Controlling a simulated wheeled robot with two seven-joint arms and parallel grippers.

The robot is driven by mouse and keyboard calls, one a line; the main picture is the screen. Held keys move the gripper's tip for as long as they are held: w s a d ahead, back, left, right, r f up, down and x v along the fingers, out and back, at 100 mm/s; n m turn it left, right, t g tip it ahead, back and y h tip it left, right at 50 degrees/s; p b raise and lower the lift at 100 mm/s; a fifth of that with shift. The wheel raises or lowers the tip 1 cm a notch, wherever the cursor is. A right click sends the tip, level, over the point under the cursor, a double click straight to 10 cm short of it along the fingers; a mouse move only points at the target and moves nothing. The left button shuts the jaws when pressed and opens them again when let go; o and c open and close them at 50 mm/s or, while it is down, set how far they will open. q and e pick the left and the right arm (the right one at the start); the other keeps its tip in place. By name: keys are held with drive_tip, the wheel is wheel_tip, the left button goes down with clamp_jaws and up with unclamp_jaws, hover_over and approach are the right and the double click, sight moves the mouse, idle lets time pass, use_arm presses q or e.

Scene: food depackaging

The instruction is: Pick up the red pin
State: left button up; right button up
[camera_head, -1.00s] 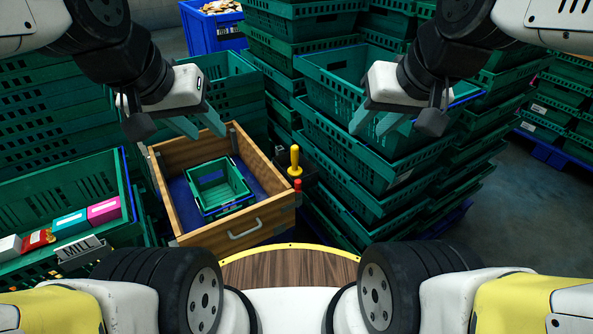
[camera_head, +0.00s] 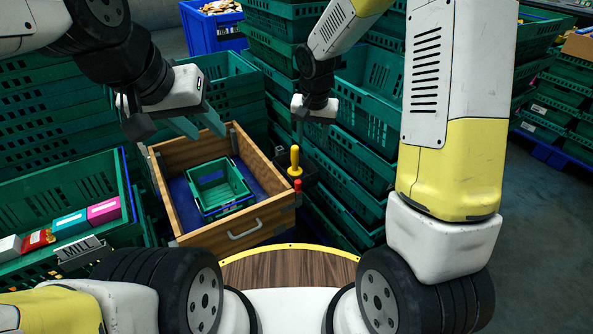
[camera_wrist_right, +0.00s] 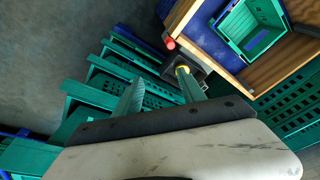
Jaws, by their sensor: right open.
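The red pin (camera_head: 298,186) stands at the right front corner of the wooden box, just in front of a yellow-handled lever (camera_head: 294,160). In the wrist view my right gripper (camera_wrist_right: 160,82) is open and empty. My left gripper (camera_head: 199,123) is open and empty above the box's back left side.
The wooden box (camera_head: 214,233) has a metal handle and holds a small green crate (camera_head: 223,205). Tall stacks of green crates (camera_head: 345,140) stand close on the right. A left crate (camera_head: 70,180) holds several cartons. Grey floor shows at the far right.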

hover_over(298, 181)
drive_tip(key=s, duration=0.1)
drive_tip(key=s+f+x, duration=0.1)
drive_tip(key=s+x, duration=0.2)
drive_tip(key=x, duration=0.9)
drive_tip(key=shift+m+g, duration=0.3)
drive_tip(key=shift+g, duration=0.1)
drive_tip(key=f, duration=0.4)
drive_tip(key=w+f, duration=0.1)
drive_tip(key=f, duration=0.1)
drive_tip(key=shift+f, duration=0.35)
clamp_jaws()
